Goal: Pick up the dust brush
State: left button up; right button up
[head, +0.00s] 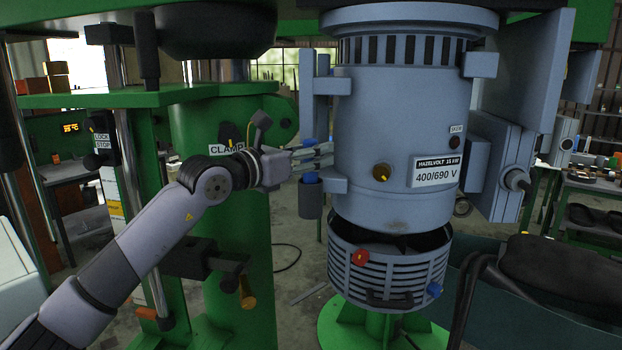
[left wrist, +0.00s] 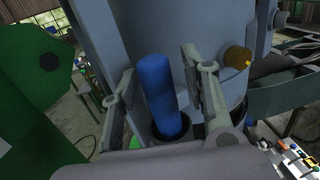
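The dust brush appears to be the blue-handled item standing in a grey cup holder (head: 311,203) on the left side of the big grey motor housing. Its blue handle (head: 310,177) sticks up from the cup, and in the left wrist view the thick blue handle (left wrist: 160,95) rises from the dark cup rim (left wrist: 178,142). The bristles are hidden in the cup. My left gripper (head: 322,155) is at the handle, its fingers open on either side of it in the left wrist view (left wrist: 157,72). Gaps show beside the handle. My right gripper is in neither view.
The grey motor housing (head: 390,130) stands close beyond and right of the fingers. A green column (head: 240,190) with a clamp label is behind my left arm. A slatted ring (head: 385,270) with red and blue knobs hangs below the motor.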

pick_arm(q)
jog(key=shift+w+a+f, duration=0.1)
jog(key=shift+w, duration=0.05)
jog(key=c, duration=0.5)
grip_shut()
